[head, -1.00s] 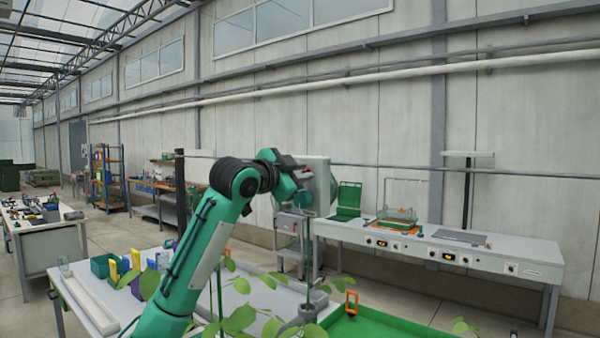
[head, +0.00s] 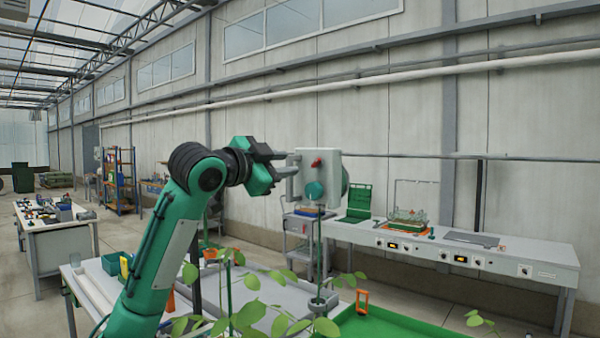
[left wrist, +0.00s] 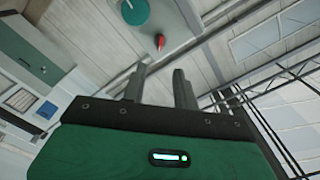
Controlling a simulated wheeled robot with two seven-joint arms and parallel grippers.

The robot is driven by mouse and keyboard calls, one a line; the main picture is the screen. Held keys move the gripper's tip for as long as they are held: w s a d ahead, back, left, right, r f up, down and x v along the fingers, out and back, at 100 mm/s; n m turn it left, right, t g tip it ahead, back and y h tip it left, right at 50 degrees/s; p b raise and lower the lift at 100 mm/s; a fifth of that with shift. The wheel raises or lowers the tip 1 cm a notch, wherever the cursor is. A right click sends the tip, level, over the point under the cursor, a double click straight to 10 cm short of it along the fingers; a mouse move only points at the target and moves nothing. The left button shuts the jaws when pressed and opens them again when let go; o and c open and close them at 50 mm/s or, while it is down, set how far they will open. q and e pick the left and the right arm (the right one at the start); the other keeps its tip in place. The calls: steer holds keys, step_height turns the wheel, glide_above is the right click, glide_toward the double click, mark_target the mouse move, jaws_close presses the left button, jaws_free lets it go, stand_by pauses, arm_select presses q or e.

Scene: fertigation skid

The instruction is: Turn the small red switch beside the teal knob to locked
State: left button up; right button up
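A pale box (head: 333,168) carries the small red switch (head: 316,162) above the round teal knob (head: 315,190) on its face. In the left wrist view, the red switch (left wrist: 160,41) and the teal knob (left wrist: 134,12) lie beyond the fingertips, on the box's pale face (left wrist: 172,18). My left gripper (head: 288,164) is just left of the box in the head view, with its fingers pointing towards it. The left wrist view shows its two grey fingers (left wrist: 159,70) apart with nothing between them. The switch's exact setting is too small to read. My right gripper is not in view.
A long white bench (head: 450,247) with small switches along its front stands along the wall behind. A grey cart (head: 300,226) stands below the box. Plants (head: 250,312) and a green tray (head: 395,325) are in the near foreground. The space around the left gripper looks clear.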

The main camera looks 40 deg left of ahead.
arm_select(q)
steer(key=s, duration=0.4)
steer(key=shift+a+b, duration=0.1)
steer(key=shift+b, duration=0.25)
